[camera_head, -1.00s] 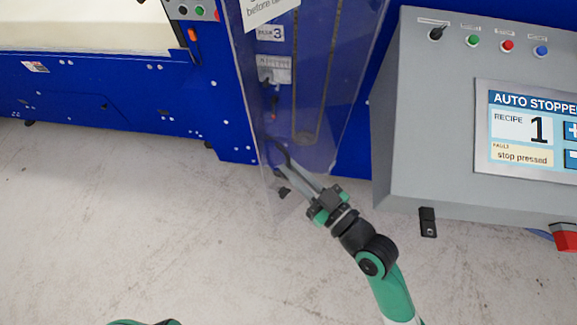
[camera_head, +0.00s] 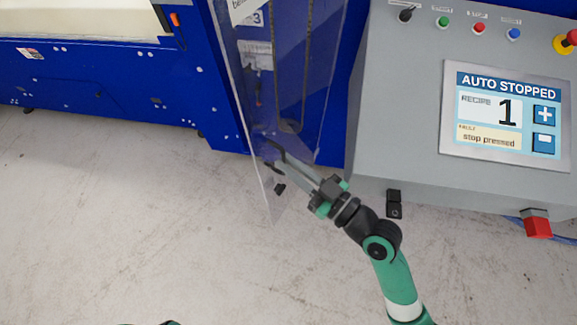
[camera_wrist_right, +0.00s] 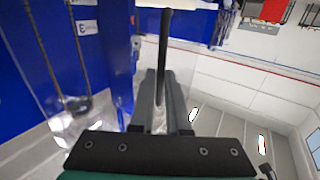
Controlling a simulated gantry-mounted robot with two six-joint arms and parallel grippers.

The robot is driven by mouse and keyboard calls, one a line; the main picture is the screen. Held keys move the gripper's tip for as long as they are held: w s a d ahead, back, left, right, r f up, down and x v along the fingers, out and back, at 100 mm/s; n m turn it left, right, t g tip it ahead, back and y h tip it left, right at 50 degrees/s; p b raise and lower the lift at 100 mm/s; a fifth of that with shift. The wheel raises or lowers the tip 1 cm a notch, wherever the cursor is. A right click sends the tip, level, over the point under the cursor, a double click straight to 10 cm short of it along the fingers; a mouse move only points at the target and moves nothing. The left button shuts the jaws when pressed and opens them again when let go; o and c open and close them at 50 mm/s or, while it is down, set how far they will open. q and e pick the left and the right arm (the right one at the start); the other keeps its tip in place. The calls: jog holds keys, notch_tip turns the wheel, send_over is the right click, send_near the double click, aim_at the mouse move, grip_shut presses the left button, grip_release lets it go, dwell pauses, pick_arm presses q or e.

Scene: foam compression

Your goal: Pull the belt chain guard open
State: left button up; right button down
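The belt chain guard (camera_head: 234,90) is a clear panel in front of the blue machine. It stands out from the machine at an angle, its lower corner over the floor. Its dark handle (camera_wrist_right: 165,40) runs between the fingers of my right gripper (camera_wrist_right: 160,98) in the right wrist view. In the head view the right gripper (camera_head: 272,158) is at the guard's lower part, its fingers close together on the handle. The exact contact is hard to see. My left gripper is not in view; only a sliver of green shows at the bottom edge.
A grey control panel (camera_head: 420,90) stands close on the right, with a screen (camera_head: 505,112) reading AUTO STOPPED. A red button box (camera_head: 537,225) hangs below it. The blue machine (camera_head: 110,90) fills the back left. The concrete floor (camera_head: 130,230) in front is clear.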

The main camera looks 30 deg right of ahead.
jog(key=c, duration=1.2)
grip_release()
jog(key=shift+w+d+f, duration=0.25)
jog(key=shift+d, duration=0.35)
jog(key=shift+o, duration=1.4)
jog(key=shift+w+d+r, duration=0.1)
jog(key=shift+d, duration=0.15)
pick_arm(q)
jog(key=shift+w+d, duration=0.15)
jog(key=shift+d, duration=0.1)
pick_arm(e)
jog(key=shift+a, duration=0.15)
jog(key=shift+r, duration=0.15)
jog(key=shift+s, duration=0.2)
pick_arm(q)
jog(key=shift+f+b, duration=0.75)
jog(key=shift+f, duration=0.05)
pick_arm(e)
jog(key=v, duration=1.1)
jog(key=shift+s, duration=0.25)
